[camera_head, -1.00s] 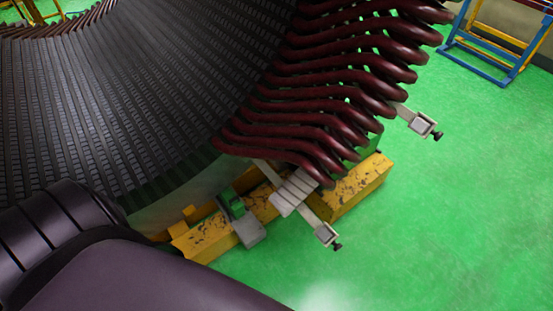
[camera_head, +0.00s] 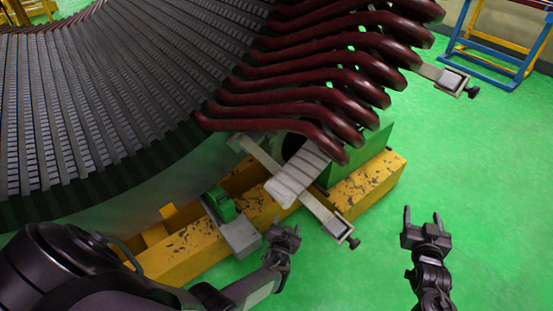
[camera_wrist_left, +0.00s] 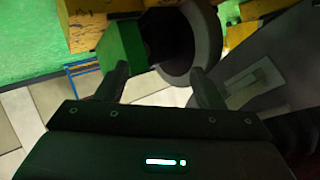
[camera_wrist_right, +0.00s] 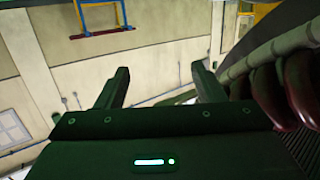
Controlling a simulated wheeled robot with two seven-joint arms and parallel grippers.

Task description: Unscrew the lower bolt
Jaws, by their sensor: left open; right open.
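The lower bolt (camera_head: 354,243) is a small black knob at the outer end of the lower clamp bar (camera_head: 323,211), just off the yellow base. My left gripper (camera_head: 285,228) is open and empty, left of the lower bolt and apart from it. In the left wrist view its open fingers (camera_wrist_left: 160,82) have a green block and a round grey rim beyond them. My right gripper (camera_head: 422,216) is open and empty over the green floor, right of the lower bolt. In the right wrist view its fingers (camera_wrist_right: 160,83) stand apart with nothing between them.
The stator core (camera_head: 110,90) fills the left, with dark red coil ends (camera_head: 330,75) above the bolt. An upper clamp with another black bolt (camera_head: 473,92) is at upper right. The yellow base (camera_head: 370,185) lies below.

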